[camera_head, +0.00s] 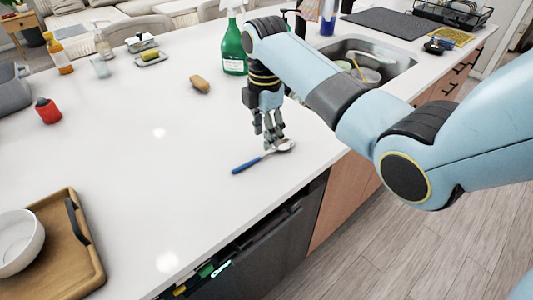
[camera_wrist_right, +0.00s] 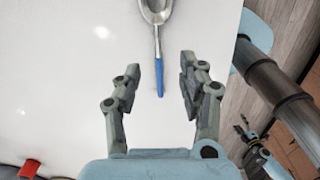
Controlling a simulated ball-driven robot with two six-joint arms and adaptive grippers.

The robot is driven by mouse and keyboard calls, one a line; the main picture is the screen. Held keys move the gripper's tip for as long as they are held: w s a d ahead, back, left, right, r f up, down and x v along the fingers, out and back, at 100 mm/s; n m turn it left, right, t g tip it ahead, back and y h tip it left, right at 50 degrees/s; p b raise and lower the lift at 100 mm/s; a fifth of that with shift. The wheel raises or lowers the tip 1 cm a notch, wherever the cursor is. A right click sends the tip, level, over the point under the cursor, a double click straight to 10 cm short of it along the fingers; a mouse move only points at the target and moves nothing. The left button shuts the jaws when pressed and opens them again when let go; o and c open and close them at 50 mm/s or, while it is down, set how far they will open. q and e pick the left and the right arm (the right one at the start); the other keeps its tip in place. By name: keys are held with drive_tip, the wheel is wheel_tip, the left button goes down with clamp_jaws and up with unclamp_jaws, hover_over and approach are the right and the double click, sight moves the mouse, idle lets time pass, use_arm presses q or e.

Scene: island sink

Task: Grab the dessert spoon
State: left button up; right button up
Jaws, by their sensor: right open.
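The dessert spoon (camera_head: 250,162) has a blue handle and a shiny metal bowl. It lies on the white countertop near the front edge, bowl to the right in the head view. My right gripper (camera_head: 272,143) points down at the spoon by its bowl end and partly covers its neck. In the right wrist view my right gripper (camera_wrist_right: 160,75) is open and empty. The spoon's blue handle (camera_wrist_right: 159,77) lies in line with the gap between its fingers, with the bowl beyond. What looks like my left gripper (camera_wrist_right: 250,130) shows small at the right; its jaws are unclear.
A wooden tray (camera_head: 88,275) with a white bowl (camera_head: 18,240) stands at the left front. A green spray bottle (camera_head: 234,50), a potato-like item (camera_head: 199,83) and a red jar (camera_head: 48,111) stand farther back. The sink (camera_head: 400,62) is at the right. Countertop around the spoon is clear.

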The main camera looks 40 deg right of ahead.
sight(267, 153)
drive_tip(key=f, duration=0.6)
drive_tip(key=shift+w+d+p, duration=0.15)
drive_tip(key=shift+d+p, duration=0.05)
drive_tip(key=shift+p, duration=0.1)
drive_tip(key=shift+c, duration=0.3)
clamp_jaws()
